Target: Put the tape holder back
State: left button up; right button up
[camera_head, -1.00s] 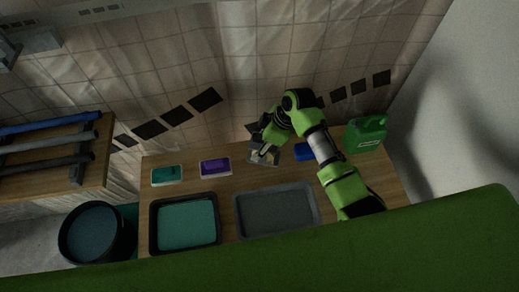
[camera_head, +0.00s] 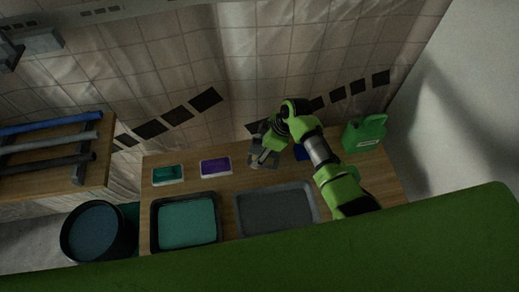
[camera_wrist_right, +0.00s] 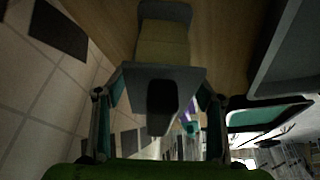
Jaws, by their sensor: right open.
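My right gripper (camera_head: 258,161) is over the back middle of the wooden bench. In the right wrist view its two fingers (camera_wrist_right: 161,95) are apart, on either side of a dark grey block-like thing with a dull yellow part (camera_wrist_right: 163,45), which I take to be the tape holder. In the head view the grey piece (camera_head: 266,157) is mostly hidden by the gripper and lies at the fingertips. I cannot tell whether the fingers touch it. My left gripper is not in view.
A grey tray (camera_head: 277,211) and a black tray with teal content (camera_head: 187,221) stand at the bench front. Teal (camera_head: 167,174) and purple (camera_head: 215,167) boxes lie left of my gripper. A green canister (camera_head: 364,133) stands right, a dark bucket (camera_head: 92,231) left.

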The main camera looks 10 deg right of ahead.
jog(key=shift+r, duration=0.15)
jog(key=v, duration=1.2)
